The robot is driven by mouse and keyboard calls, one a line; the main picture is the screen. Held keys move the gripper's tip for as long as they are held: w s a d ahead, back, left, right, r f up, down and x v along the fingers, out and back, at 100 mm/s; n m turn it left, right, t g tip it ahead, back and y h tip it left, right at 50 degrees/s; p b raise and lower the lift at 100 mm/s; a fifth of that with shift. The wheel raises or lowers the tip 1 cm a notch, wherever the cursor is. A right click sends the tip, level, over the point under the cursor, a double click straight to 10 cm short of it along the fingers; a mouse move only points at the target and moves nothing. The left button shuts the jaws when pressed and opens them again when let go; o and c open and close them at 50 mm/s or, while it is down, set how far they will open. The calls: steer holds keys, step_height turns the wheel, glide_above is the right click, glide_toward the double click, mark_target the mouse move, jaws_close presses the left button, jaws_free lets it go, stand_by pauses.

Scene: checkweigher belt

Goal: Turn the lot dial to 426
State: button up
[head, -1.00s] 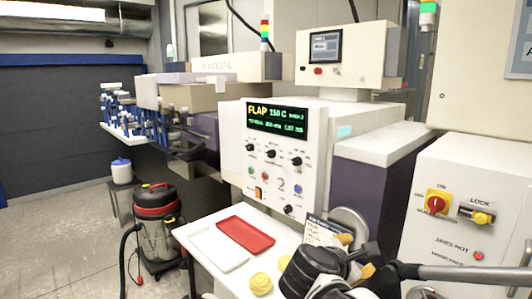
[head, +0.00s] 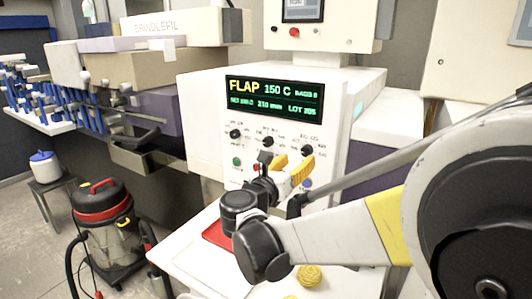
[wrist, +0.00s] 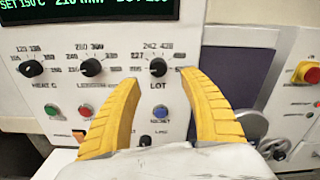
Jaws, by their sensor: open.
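The lot dial (wrist: 158,67) is a black knob with a pale pointer mark on the white panel, above the LOT label in the wrist view. Numbers such as 242 and 428 are printed around it. In the head view the lot dial (head: 307,150) is the right knob of the upper row. The green display (head: 275,97) appears to read LOT 205. My gripper (wrist: 160,78) has its yellow fingers spread, empty, with the dial between and just beyond the tips. In the head view my gripper (head: 293,163) is in front of the panel. Contact with the dial cannot be seen.
Left of the lot dial are the length dial (wrist: 91,67) and the heat dial (wrist: 38,69). A blue button (wrist: 161,113) and smaller controls lie below. A red tray (head: 216,235) and a yellow item (head: 310,275) are on the white shelf. A vacuum (head: 105,220) stands left.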

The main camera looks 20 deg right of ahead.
mark_target(305, 152)
steer(key=b+x, duration=0.1)
steer(key=x, duration=0.5)
steer(key=shift+w+d, duration=0.15)
steer(key=shift+w, duration=0.15)
jaws_close()
